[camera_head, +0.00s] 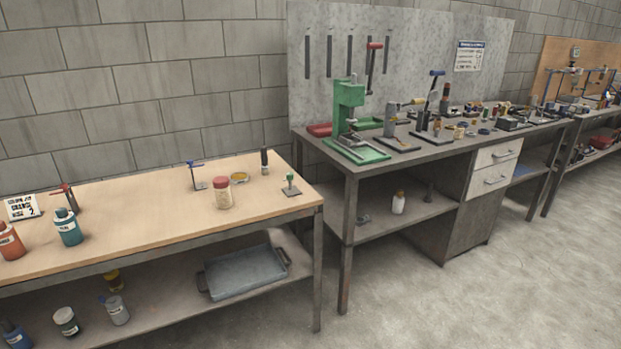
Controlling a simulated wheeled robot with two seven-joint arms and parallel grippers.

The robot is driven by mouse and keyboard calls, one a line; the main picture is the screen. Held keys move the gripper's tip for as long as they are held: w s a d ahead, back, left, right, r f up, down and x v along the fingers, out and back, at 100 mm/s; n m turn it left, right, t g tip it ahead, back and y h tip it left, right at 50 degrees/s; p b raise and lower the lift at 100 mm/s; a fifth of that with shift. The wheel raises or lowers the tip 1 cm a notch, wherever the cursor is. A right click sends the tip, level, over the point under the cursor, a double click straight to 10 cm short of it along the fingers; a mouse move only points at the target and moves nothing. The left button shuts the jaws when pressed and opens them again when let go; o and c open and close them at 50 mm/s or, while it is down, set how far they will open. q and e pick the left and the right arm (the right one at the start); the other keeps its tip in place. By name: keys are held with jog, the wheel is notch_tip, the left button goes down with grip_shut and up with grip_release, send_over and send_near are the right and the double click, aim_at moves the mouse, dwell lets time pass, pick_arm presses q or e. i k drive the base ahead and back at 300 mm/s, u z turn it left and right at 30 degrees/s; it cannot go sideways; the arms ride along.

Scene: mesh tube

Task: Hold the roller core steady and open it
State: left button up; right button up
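I cannot pick out a roller core for certain in the head view. A pale, speckled cylinder with a red top (222,195) stands upright near the right part of the wooden table (130,230). A low round yellowish tin (239,178) is just behind it. A small dark upright cylinder (264,161) stands near the back edge. Neither of my grippers is in view.
A dark workbench (440,157) with a green press (348,115) and many small tools stands to the right. Bottles (67,227) stand at the table's left. A grey tray (245,272) lies on the lower shelf. The floor at right is clear.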

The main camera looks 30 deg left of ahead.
aim_at(223, 197)
jog(key=u, duration=0.1)
jog(key=i, duration=1.5)
jog(key=u, duration=1.55)
jog(key=i, duration=0.7)
jog(key=u, duration=0.75)
